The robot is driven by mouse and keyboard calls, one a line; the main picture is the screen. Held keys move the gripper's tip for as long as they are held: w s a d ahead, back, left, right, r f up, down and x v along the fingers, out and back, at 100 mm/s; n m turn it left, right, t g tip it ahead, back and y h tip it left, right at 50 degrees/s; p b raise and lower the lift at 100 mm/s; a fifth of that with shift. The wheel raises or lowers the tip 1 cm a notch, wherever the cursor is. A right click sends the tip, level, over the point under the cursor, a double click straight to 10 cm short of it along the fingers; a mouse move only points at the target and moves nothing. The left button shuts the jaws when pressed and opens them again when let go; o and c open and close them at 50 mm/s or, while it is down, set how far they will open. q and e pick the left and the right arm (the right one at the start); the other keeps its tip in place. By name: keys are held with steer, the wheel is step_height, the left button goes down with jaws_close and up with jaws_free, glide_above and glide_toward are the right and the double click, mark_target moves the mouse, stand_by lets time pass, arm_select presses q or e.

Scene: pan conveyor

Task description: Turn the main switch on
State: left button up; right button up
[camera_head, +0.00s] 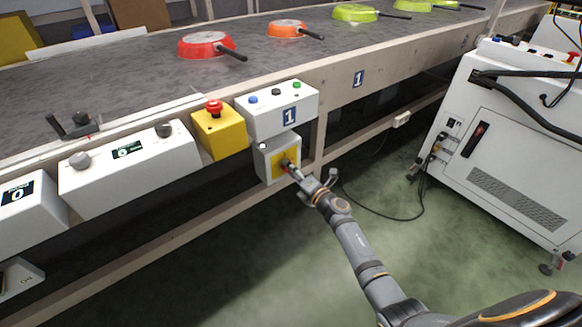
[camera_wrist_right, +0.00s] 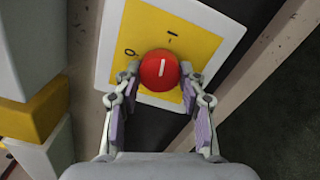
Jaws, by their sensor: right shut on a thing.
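The main switch is a round red knob (camera_wrist_right: 159,70) on a yellow plate (camera_wrist_right: 185,50), fixed to the front of a small white box (camera_head: 267,152) under the conveyor edge. My right gripper (camera_head: 291,166) reaches it from the lower right in the head view. In the right wrist view its two fingertips (camera_wrist_right: 159,76) are shut on the knob's left and right sides. The knob's white line runs nearly straight up, closer to the I mark than to the 0 mark. In the head view the gripper hides most of the knob. My left gripper is not in view.
Above the switch are a white button box (camera_head: 270,118) and a yellow emergency-stop box (camera_head: 222,140). A white control panel (camera_head: 130,172) is to their left. Several pans, such as a red one (camera_head: 205,45), lie on the conveyor (camera_head: 130,70). A white cabinet (camera_head: 520,150) stands at right.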

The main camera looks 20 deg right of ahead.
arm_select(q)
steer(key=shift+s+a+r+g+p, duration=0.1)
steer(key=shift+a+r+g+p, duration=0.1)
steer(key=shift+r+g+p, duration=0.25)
arm_select(e)
steer(key=shift+m, duration=0.6)
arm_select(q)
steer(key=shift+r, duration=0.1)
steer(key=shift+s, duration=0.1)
arm_select(e)
steer(key=o, duration=1.1)
steer(key=shift+o, duration=0.2)
steer(key=shift+s, duration=0.1)
steer(key=v, duration=1.1)
steer(key=shift+s+d, duration=0.15)
steer(key=shift+s, duration=0.25)
